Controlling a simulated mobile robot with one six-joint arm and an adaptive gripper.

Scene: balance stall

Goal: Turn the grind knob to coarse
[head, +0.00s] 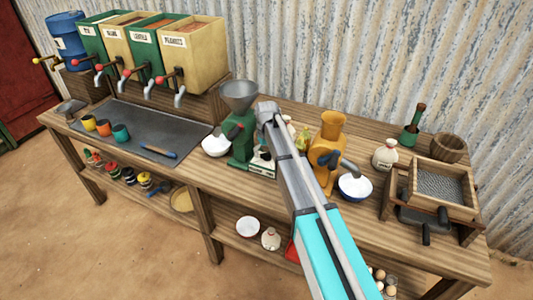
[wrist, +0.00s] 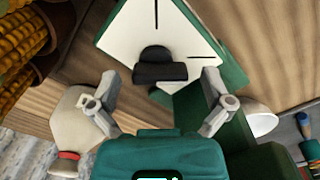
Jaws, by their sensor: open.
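The green grinder (head: 240,135) with a grey hopper stands mid-table in the head view. A white dial plate (wrist: 142,35) with a green edge fills the upper middle of the wrist view. It bears two black lines, one near the top and one at the right. The black grind knob (wrist: 160,70) sits on the plate; I cannot tell which mark it points to. My gripper (wrist: 160,78) is open, one finger on each side of the knob, with gaps and no visible contact. In the head view my arm hides the knob and my gripper.
A white bowl (head: 216,146) stands left of the green grinder. An orange grinder (head: 327,155) and a blue bowl of white powder (head: 355,187) are to the right.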

